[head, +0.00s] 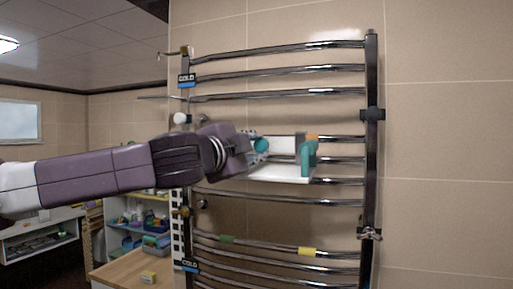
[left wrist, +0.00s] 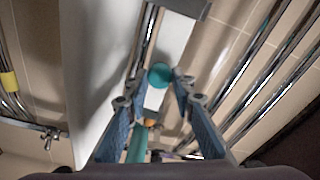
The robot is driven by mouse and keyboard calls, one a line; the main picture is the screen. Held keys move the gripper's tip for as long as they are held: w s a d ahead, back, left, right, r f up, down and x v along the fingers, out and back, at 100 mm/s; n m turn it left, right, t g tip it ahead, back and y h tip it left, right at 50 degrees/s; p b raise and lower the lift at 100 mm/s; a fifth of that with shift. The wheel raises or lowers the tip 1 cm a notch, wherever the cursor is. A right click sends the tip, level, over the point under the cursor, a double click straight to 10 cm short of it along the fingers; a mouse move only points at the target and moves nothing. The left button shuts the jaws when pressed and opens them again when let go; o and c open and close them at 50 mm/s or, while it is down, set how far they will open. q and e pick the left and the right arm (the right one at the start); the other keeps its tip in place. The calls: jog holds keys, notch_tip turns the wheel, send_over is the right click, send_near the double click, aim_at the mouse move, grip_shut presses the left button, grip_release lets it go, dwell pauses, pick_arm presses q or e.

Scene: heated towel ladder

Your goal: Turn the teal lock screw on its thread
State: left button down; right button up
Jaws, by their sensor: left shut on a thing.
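The teal lock screw (left wrist: 160,75) shows as a round teal head in the left wrist view, between my fingertips. In the head view it is a small teal knob (head: 261,145) at the left end of a white bracket (head: 282,173) on the towel ladder. My left gripper (head: 258,141) reaches in from the left and is shut on the screw's head; its blue fingers (left wrist: 159,82) lie on either side of it in the left wrist view. The screw's thread is hidden. My right gripper is not in view.
A teal upright piece (head: 308,158) stands at the bracket's right end, with an orange part (head: 312,137) behind it. Chrome rungs (head: 280,72) run above and below. A right post (head: 371,190) bounds the ladder. A wooden-topped cabinet (head: 125,270) is lower left.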

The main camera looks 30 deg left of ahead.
pick_arm(q)
jog(key=c, duration=1.6)
grip_release()
jog(key=s, duration=0.4)
jog(key=s+d, duration=0.1)
jog(key=s, duration=0.7)
jog(key=shift+d+f, duration=0.25)
jog(key=shift+d, duration=0.1)
